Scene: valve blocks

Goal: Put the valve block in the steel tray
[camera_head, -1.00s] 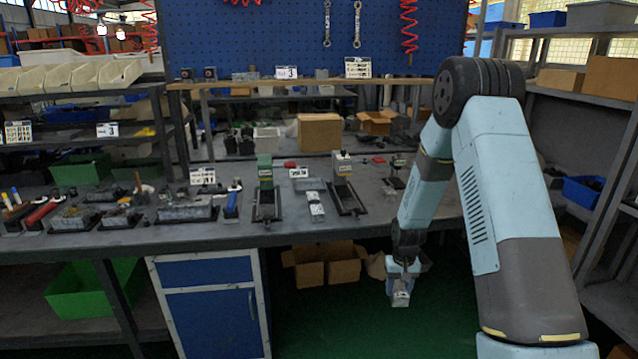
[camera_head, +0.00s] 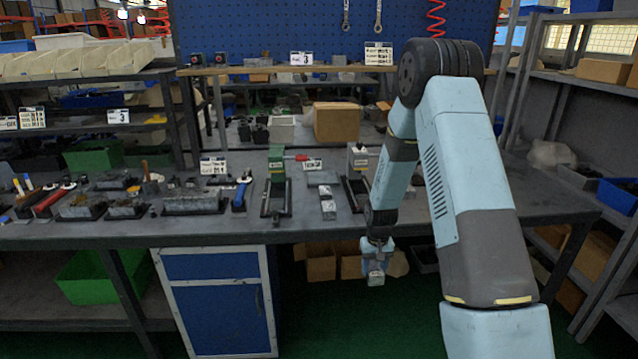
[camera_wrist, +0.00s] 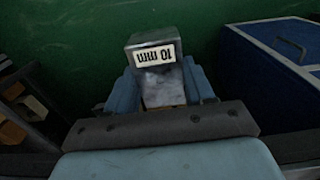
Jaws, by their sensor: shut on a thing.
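The valve block is a small grey metal block with a white "10 mm" label, seen upside down in the wrist view (camera_wrist: 155,62). My gripper (camera_wrist: 160,88) is shut on it, one blue-grey finger on each side. In the head view my gripper (camera_head: 377,258) hangs in front of the bench, below the bench top, with the block (camera_head: 376,280) at its lower end. I cannot tell for certain which holder is the steel tray; a shallow grey metal one (camera_head: 195,204) stands on the bench left of centre, and smaller grey ones stand to its left.
The bench (camera_head: 400,222) carries a green upright fixture (camera_head: 276,165), a second fixture (camera_head: 357,160) and a small labelled block (camera_head: 328,205). A blue cabinet (camera_head: 220,305) stands below, with cardboard boxes (camera_head: 321,263) behind. The bench's right part looks mostly clear.

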